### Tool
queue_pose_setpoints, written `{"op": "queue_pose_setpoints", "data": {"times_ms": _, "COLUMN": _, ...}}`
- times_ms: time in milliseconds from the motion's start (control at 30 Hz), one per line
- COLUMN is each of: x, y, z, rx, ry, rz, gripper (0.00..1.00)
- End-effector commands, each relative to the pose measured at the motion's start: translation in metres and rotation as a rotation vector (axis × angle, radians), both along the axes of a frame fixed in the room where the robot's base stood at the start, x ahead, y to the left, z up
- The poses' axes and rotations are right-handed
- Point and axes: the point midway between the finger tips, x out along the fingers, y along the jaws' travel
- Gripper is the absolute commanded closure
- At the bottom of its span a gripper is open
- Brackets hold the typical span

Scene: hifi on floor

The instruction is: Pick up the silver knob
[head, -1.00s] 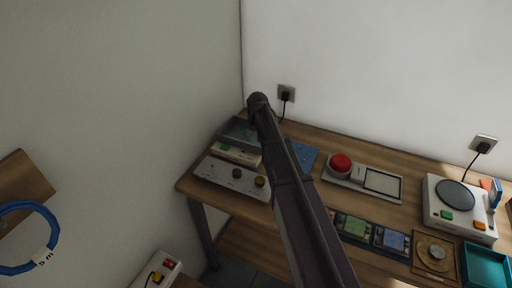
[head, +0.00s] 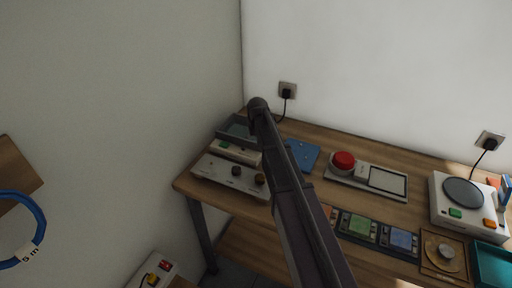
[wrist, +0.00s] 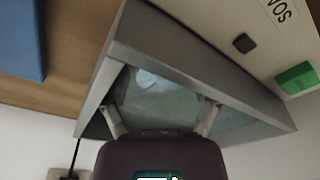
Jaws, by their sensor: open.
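My gripper (wrist: 160,117) is open in the wrist view, its two fingers apart over a grey, open-topped tray (wrist: 190,62). A pale, roundish spot (wrist: 148,79) shows inside the tray between the fingers; I cannot tell whether it is a knob or a reflection. In the head view the tray (head: 238,128) stands at the bench's back left corner, and my arm hides the gripper.
The wooden bench (head: 410,213) stands against the walls. A white panel with dark and gold knobs (head: 228,175) lies in front of the tray. A blue plate (head: 303,154), a red button (head: 343,160) and a white scale-like device (head: 452,214) stand to the right.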

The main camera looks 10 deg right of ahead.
Motion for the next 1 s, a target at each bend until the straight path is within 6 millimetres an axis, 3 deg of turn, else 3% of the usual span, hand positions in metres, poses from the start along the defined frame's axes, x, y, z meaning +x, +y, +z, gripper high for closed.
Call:
{"op": "queue_pose_setpoints", "data": {"times_ms": 600, "x": 0.0002, "y": 0.0001, "z": -0.0008, "rx": 0.000, "ry": 0.000, "rz": 0.000, "gripper": 0.21}}
{"op": "queue_pose_setpoints", "data": {"times_ms": 767, "x": 0.0001, "y": 0.0002, "z": -0.0008, "rx": 0.000, "ry": 0.000, "rz": 0.000, "gripper": 0.68}}
{"op": "queue_pose_setpoints", "data": {"times_ms": 867, "x": 0.0002, "y": 0.0002, "z": -0.0009, "rx": 0.000, "ry": 0.000, "rz": 0.000, "gripper": 0.71}}
{"op": "queue_pose_setpoints", "data": {"times_ms": 900, "x": 0.0002, "y": 0.0002, "z": -0.0009, "rx": 0.000, "ry": 0.000, "rz": 0.000, "gripper": 0.77}}
{"op": "queue_pose_setpoints", "data": {"times_ms": 1000, "x": 0.0002, "y": 0.0003, "z": -0.0009, "rx": 0.000, "ry": 0.000, "rz": 0.000, "gripper": 0.77}}
